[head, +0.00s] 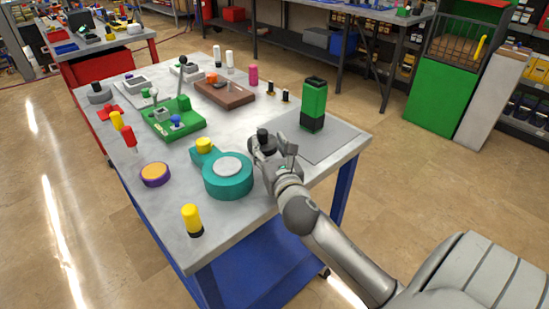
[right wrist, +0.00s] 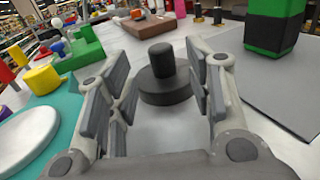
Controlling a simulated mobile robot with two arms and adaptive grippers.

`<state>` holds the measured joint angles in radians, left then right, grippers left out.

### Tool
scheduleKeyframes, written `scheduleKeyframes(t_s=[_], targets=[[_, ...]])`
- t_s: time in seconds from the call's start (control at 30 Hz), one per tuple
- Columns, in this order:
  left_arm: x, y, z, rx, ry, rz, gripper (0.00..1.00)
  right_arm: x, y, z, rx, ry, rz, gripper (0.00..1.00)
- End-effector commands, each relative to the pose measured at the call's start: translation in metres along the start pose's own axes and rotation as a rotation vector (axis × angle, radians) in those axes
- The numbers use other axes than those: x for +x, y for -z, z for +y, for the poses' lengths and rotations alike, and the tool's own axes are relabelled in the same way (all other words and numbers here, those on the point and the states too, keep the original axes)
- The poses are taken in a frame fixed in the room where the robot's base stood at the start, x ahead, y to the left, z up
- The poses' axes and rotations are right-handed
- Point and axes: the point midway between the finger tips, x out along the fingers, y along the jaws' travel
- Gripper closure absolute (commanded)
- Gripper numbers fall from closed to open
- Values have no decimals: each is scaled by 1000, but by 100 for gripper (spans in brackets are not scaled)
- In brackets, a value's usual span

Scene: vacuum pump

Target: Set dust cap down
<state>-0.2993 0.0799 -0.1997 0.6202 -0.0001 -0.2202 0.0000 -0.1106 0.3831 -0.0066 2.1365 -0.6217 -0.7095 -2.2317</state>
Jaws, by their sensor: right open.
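The dust cap, a black knob on a wide round dark flange, stands upright on the grey table (head: 180,222) in the head view (head: 263,134) and in the right wrist view (right wrist: 163,85). My right gripper (head: 273,150) is open, with one finger on each side of the cap. In the right wrist view, gaps show between the cap and both fingers. The teal vacuum pump (head: 228,187) with a pale round top and a yellow knob (head: 204,145) stands just left of the gripper. My left gripper is not in view.
A green and black block (head: 313,103) stands on a grey mat (head: 335,140) to the right. A green fixture (head: 165,122) and a brown box (head: 225,95) stand farther back.

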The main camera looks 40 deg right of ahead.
Motion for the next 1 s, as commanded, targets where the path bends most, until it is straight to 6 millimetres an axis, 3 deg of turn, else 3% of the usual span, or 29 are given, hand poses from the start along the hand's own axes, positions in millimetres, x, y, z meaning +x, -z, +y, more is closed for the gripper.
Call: scheduleKeyframes(t_s=[0.1,0.33,1.0], targets=[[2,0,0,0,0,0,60,-22,1,0,1,-1,2,52],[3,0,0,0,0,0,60,-45,1,0,0,-1,2,52],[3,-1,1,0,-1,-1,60,-48,0,0,1,0,0,52]])
